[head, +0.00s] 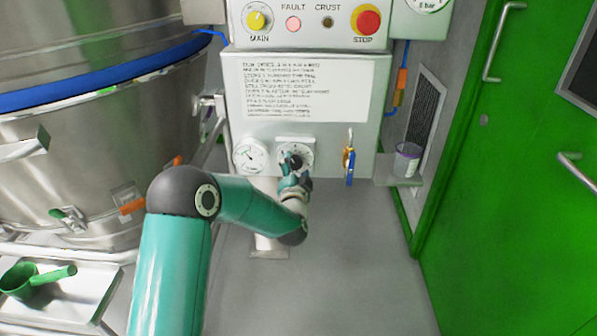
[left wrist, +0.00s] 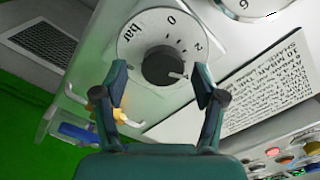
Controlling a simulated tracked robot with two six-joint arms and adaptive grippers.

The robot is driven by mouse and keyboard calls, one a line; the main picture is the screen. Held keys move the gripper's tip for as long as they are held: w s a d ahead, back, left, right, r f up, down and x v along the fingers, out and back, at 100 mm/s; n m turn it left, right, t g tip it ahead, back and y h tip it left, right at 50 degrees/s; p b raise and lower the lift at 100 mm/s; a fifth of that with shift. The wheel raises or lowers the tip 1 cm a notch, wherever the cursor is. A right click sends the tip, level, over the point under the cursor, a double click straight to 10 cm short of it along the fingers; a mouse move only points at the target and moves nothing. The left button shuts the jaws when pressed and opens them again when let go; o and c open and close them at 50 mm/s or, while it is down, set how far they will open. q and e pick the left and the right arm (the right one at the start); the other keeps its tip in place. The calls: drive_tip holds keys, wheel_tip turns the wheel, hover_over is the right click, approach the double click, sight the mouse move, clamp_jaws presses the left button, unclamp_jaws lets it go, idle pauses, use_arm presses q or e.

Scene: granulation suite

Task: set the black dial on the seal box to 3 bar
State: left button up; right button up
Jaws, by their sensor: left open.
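The black dial (head: 291,160) sits on a white round scale on the front of the seal box (head: 372,140). In the left wrist view the black dial (left wrist: 160,66) shows close up, with "0", "2" and "bar" readable on its scale (left wrist: 150,24). Its pale pointer line points right, past the 2; the mark it points at is hidden by a finger. My left gripper (head: 294,181) is at the dial, and in the left wrist view its open fingers (left wrist: 161,74) stand on either side of the knob, with gaps visible. My right gripper is out of view.
A pressure gauge (head: 250,156) is left of the dial. A blue-handled valve (head: 349,164) hangs to the right, beside a shelf with a jar (head: 407,159). Above are a yellow knob (head: 258,19) and red stop button (head: 366,20). A green door (head: 520,150) stands right.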

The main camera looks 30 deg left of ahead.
use_arm(q)
drive_tip(key=v, duration=1.2)
drive_tip(key=shift+f, duration=0.1)
drive_tip(key=w+a+n, duration=0.2)
drive_tip(key=w+n, duration=0.1)
drive_tip(key=w+a+n, duration=0.2)
drive_tip(key=w+n, duration=0.1)
drive_tip(key=w, duration=0.1)
drive_tip(key=w+a+n+p, duration=0.1)
drive_tip(key=w+a+n, duration=0.2)
drive_tip(key=w+n, duration=0.1)
drive_tip(key=shift+w+a, duration=0.15)
idle(0.6)
